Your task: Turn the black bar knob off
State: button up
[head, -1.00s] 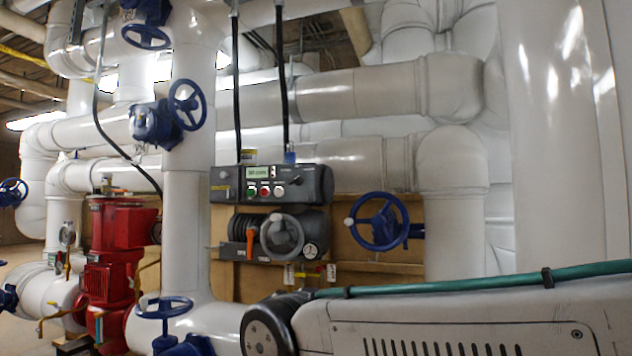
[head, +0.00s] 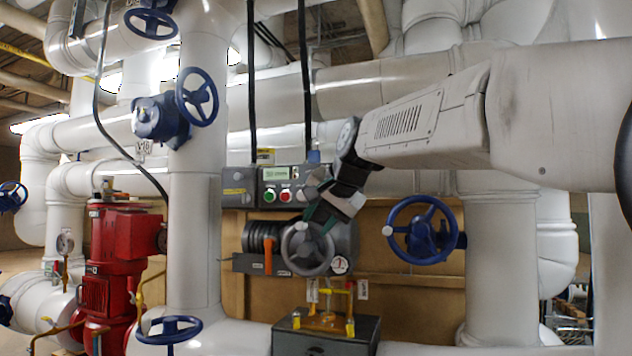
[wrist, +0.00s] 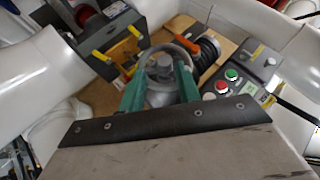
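The grey control box (head: 238,188) is fixed at the middle of the pipework, with a small green display, a green button (head: 269,196) and a red button (head: 285,197). Its right part, where a dark knob showed earlier, is covered by my gripper (head: 315,220), so I cannot make out the black bar knob now. The box also shows at the right of the wrist view (wrist: 262,62). My gripper is open, its two green fingers apart and empty, in front of the grey handwheel (head: 308,262) just below the box. The wheel's hub shows between the fingers in the wrist view.
An orange lever (head: 268,255) is left of the grey handwheel. A blue handwheel (head: 423,230) is to the right. A dark grey box (head: 345,336) with yellow fittings stands below. A white vertical pipe (head: 194,240) and red pump (head: 118,240) are left.

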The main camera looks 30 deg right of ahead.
jog(key=w+d+r+m+t+h, duration=0.1)
jog(key=w+d+r+m+t, duration=0.1)
jog(key=w+d+r, duration=0.3)
jog(key=w+d+r+m+t+h, duration=0.1)
jog(key=w+d+r+m+t, duration=0.15)
jog(key=d+r, duration=0.4)
jog(key=shift+g, duration=0.45)
jog(key=w, duration=0.2)
jog(key=w+f, duration=0.1)
jog(key=w, duration=0.4)
jog(key=shift+w+a+f, duration=0.1)
jog(key=shift+f, duration=0.05)
jog(key=shift+c, duration=0.3)
grip_shut()
